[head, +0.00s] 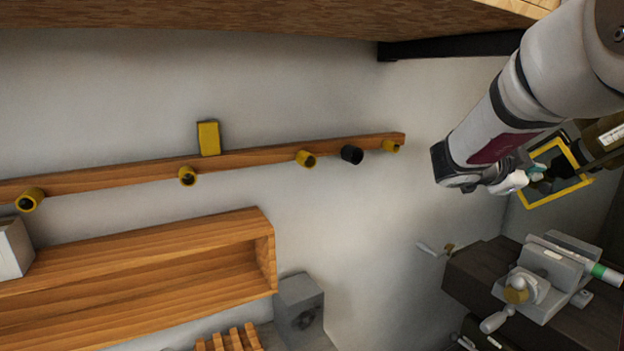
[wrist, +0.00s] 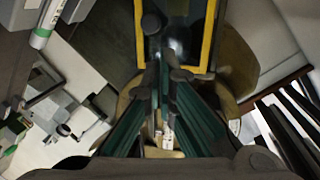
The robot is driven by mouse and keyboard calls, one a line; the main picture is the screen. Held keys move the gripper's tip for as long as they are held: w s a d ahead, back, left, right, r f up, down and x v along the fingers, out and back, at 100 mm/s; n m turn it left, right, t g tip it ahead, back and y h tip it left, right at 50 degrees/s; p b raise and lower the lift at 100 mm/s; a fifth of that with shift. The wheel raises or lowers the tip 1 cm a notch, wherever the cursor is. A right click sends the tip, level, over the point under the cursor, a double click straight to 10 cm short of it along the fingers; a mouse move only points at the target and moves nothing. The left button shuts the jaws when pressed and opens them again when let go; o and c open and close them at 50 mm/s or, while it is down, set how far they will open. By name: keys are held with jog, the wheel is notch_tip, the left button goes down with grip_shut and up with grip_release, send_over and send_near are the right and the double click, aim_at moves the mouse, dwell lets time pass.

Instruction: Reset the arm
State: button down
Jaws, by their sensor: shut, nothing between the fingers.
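My gripper (wrist: 163,68) shows in the wrist view with its dark fingers together and nothing between them. A yellow-edged frame (wrist: 207,38) lies beyond the fingertips in that view. I cannot tell whether the fingers touch it. In the head view my arm comes in from the upper right, and its end is small and close to the yellow frame (head: 557,146) at the right. Finger detail is too small to read there.
A grey vise (head: 551,270) sits on a dark bench (head: 470,285) at lower right. A wooden rail (head: 250,158) with several pegs and a yellow block (head: 208,138) runs along the wall. A wooden shelf (head: 150,262) is at lower left. A wooden board (head: 250,15) overhangs the top.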

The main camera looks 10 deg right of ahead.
jog(key=w+a+r+n+t+y, duration=0.3)
jog(key=w+a+r+n+t, duration=0.1)
jog(key=a+t, duration=0.25)
jog(key=s+a+n+t+y, duration=0.35)
jog(key=a+n+y, duration=0.7)
jog(key=a, duration=0.85)
jog(key=s+a+f+n+g+y, duration=0.2)
jog(key=s+a+f+n, duration=0.15)
jog(key=s, duration=0.25)
jog(key=s+a+f+n+g+y, duration=0.1)
jog(key=s+a+f+n+g, duration=0.2)
jog(key=s, duration=0.4)
jog(key=s+f+n+g+h, duration=0.1)
jog(key=s+f, duration=0.5)
jog(key=s, duration=0.6)
jog(key=n+g, duration=0.1)
jog(key=g, duration=0.1)
jog(key=shift+d+n+g+b, duration=0.15)
jog(key=shift+n+g+b, duration=0.15)
jog(key=shift+n, duration=0.1)
jog(key=shift+d+f+h, duration=0.1)
jog(key=shift+d+h, duration=0.05)
jog(key=shift+h, duration=0.1)
